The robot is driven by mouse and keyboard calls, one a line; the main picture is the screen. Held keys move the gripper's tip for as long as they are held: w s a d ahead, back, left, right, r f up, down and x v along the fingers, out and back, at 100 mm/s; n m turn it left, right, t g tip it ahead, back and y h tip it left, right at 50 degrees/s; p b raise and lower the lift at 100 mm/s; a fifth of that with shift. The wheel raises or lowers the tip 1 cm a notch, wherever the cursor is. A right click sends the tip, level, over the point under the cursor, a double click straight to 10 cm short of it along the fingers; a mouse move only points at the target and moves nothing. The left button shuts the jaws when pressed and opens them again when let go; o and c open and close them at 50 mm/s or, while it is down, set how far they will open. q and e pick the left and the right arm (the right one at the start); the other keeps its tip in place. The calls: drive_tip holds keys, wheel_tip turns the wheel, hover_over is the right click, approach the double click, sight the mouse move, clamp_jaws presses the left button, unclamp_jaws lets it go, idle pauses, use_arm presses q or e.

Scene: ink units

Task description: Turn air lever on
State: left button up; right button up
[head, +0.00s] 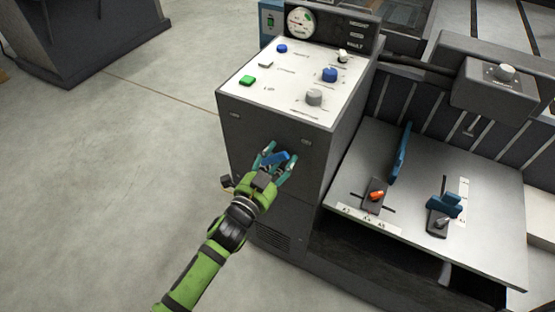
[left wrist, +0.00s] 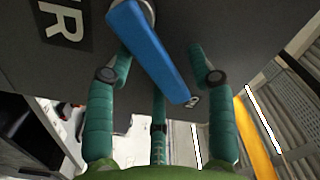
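The blue air lever (head: 281,157) sticks out from the dark front face of the machine cabinet (head: 250,128). In the left wrist view the lever (left wrist: 150,52) runs slantwise from a round pivot at the top toward the lower right. A label (left wrist: 66,24) ending in "R" is beside it. My left gripper (head: 275,160) is open at the lever, its teal fingers on either side of it. In the left wrist view gaps show between the lever and the right finger; whether the left finger touches it I cannot tell. My right gripper is not in view.
A grey table (head: 480,230) with blue parts and an orange-tipped lever (head: 376,196) stands to the right.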

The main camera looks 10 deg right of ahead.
use_arm(q)
drive_tip(key=shift+s+a+f, duration=0.1)
drive_tip(key=shift+s+a, duration=0.05)
drive_tip(key=shift+s, duration=0.05)
drive_tip(key=v, duration=1.1)
drive_tip(key=shift+s+a, duration=0.15)
drive_tip(key=shift+s, duration=0.05)
